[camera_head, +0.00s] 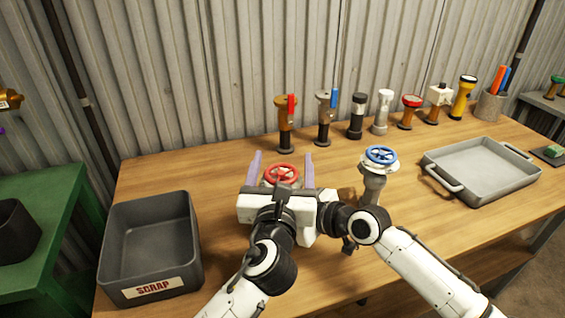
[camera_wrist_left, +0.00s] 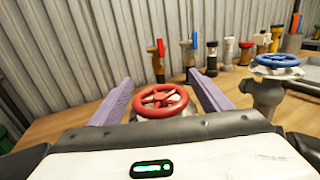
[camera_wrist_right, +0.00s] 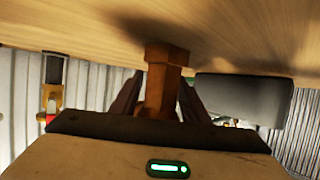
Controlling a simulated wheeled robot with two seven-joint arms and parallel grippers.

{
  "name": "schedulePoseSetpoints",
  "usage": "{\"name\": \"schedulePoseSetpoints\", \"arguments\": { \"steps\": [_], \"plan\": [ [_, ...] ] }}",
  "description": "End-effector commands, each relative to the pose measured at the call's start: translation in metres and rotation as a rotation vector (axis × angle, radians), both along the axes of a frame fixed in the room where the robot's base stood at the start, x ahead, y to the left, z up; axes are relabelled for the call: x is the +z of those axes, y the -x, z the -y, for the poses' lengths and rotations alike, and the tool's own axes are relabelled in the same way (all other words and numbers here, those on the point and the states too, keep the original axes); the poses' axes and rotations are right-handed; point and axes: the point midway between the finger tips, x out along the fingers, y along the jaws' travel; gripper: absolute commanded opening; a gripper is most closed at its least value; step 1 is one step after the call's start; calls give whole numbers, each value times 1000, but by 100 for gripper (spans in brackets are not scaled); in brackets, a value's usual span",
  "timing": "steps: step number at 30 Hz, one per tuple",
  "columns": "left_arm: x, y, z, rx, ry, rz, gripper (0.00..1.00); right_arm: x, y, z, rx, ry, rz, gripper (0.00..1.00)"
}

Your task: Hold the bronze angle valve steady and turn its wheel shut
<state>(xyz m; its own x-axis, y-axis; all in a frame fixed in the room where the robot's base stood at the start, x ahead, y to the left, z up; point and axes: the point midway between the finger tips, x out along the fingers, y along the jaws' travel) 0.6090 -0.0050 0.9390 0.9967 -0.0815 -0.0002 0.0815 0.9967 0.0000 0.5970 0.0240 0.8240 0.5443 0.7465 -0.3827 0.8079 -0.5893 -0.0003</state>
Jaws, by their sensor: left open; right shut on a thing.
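The bronze angle valve shows its red handwheel (camera_head: 281,173) in the head view; its body there is hidden behind my left gripper (camera_head: 281,166). The red wheel also shows in the left wrist view (camera_wrist_left: 161,99), between the two purple fingers. Those fingers are spread open on either side of the wheel, with a gap visible at the rim. In the right wrist view, which has the tabletop at the top, my right gripper (camera_wrist_right: 155,92) is shut on the bronze valve body (camera_wrist_right: 165,82). In the head view the right gripper's fingers are hidden.
A grey valve with a blue wheel (camera_head: 381,156) stands just right of my grippers. A dark SCRAP bin (camera_head: 150,285) is at the left, a grey tray (camera_head: 460,186) at the right. Several valves and torches line the back, with a cup of markers (camera_head: 490,105).

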Motion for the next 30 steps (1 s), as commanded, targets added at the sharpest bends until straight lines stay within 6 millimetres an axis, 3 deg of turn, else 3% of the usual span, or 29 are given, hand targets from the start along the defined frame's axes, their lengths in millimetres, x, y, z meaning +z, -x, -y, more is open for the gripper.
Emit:
{"name": "schedulePoseSetpoints", "arguments": {
  "steps": [9,16,30],
  "plan": [
    [0,-2,0,0,0,0,70,-1,0,0,0,2,-1,2],
    [0,-2,0,0,0,0,31,-1,0,0,0,1,-2,2],
    [0,-3,1,-112,-6,4,30,-1,0,0,0,1,-2,2]
  ]
}}
